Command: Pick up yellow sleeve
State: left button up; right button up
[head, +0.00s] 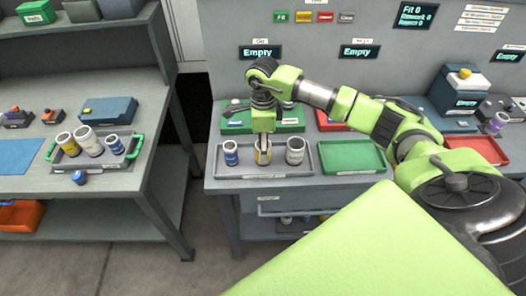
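The yellow sleeve (262,158) stands upright in the grey tray (275,174) on the right-hand bench. It is between a blue-and-white sleeve (231,153) and a grey-white sleeve (295,151). My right gripper (264,146) points straight down at the yellow sleeve, with its fingertips at the sleeve's top. The fingers are small and partly merge with the sleeve, so I cannot tell whether they grip it. My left gripper is not in view.
A green tray (352,156) stands empty right of the grey tray. On the left bench, another tray (110,160) with green handles holds several sleeves, and a blue piece (79,177) lies in front. A floor gap separates the benches.

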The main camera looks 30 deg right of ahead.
jog(key=c, duration=1.2)
jog(key=shift+r, duration=0.1)
jog(key=shift+w+r+b, duration=0.1)
jog(key=shift+r+b, duration=0.35)
jog(key=shift+b, duration=0.1)
jog(key=s+a+r+b, duration=0.1)
jog(key=s+a+r, duration=0.1)
jog(key=s+r, duration=0.2)
jog(key=s+a+r+b, duration=0.2)
jog(key=s+a+r, duration=0.1)
jog(key=s+r, duration=0.1)
jog(key=s+a+r+b, duration=0.2)
jog(key=s+r, duration=0.2)
jog(key=shift+s+a, duration=0.1)
jog(key=shift+a, duration=0.05)
jog(key=shift+r, duration=0.15)
jog(key=shift+r+p, duration=1.8)
jog(key=shift+r, duration=0.35)
